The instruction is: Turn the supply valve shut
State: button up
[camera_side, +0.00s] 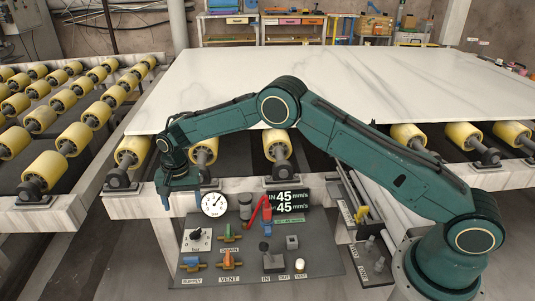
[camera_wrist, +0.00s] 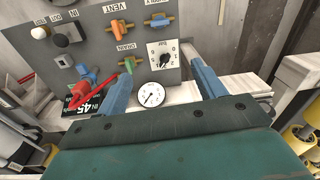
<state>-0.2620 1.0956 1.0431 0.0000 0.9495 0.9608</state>
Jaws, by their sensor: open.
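The supply valve (camera_side: 192,264) is a small blue handle on brass fittings at the lower left of the grey control panel, above the SUPPLY label. Its handle looks in line with its brass pipe. It also shows at the top of the wrist view (camera_wrist: 158,20), upside down. My gripper (camera_side: 165,203) hangs above and left of the panel, near the gauge, apart from the valve. In the wrist view my gripper (camera_wrist: 158,69) has its two blue fingers wide apart, with nothing held between them. The dial knob and gauge show between and below the fingers.
The panel also carries an orange vent valve (camera_side: 228,260), a green drain valve (camera_side: 228,234), a bar knob (camera_side: 196,234), a round gauge (camera_side: 214,203) and a red lever (camera_side: 258,208). Behind are a white stone slab (camera_side: 350,80) and yellow rollers (camera_side: 45,170).

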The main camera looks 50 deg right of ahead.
jog(key=m, duration=0.1)
send_over(191, 258)
notch_tip(191, 258, down, 10)
jog(key=r, duration=0.1)
jog(key=shift+f+g, duration=0.25)
jog(key=shift+g, duration=0.05)
jog(key=shift+f, duration=6.85)
jog(key=c, duration=1)
